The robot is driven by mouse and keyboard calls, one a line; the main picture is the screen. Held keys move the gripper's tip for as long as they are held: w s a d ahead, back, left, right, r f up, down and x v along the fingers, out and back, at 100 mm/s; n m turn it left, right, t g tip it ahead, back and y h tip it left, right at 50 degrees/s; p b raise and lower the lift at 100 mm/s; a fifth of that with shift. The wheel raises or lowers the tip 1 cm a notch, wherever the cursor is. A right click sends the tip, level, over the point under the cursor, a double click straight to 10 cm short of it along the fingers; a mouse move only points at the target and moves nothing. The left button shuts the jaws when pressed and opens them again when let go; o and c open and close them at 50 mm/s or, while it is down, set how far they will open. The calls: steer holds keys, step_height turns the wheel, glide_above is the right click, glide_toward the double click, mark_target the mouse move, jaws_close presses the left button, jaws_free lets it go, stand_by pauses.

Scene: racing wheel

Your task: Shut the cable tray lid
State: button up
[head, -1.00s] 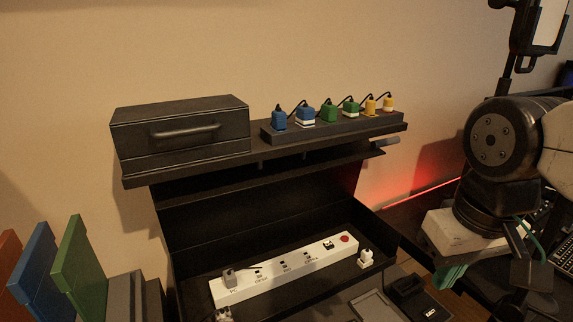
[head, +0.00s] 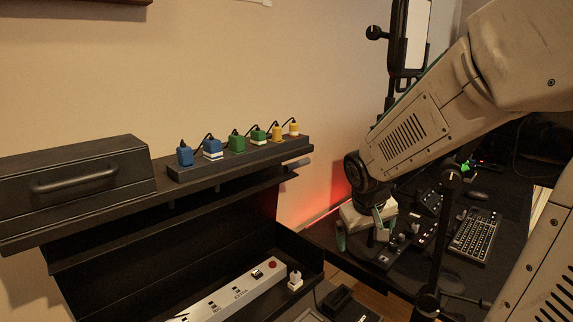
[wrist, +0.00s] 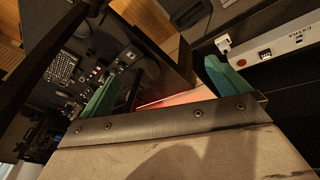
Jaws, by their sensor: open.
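The black cable tray (head: 300,249) is at the bottom of the head view, with a white power strip (head: 225,292) inside. A dark panel (head: 165,258) rises behind the strip, under the shelf; it looks like the lid, standing open. Its edges are hard to separate from the tray in the shadow. My gripper (head: 361,232) is to the right of the tray, apart from it, over the desk side. In the wrist view my gripper's green fingers (wrist: 165,88) are wide apart with nothing between them. The strip's end (wrist: 290,42) shows at the upper right there.
A black shelf (head: 195,190) above the tray carries a handled black box (head: 75,180) and a row of coloured plug adapters (head: 236,140). A dark upright stand (head: 440,235) is close to my arm.

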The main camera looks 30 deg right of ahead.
steer(key=w+d+f+t, duration=0.2)
steer(key=w+d+t, duration=0.1)
steer(key=w+d, duration=0.5)
steer(key=n+t+y, duration=0.6)
steer(key=t+y, duration=0.3)
steer(key=t, duration=0.3)
glide_toward(300, 164)
steer(key=x, duration=1.1)
steer(key=shift+w, duration=0.1)
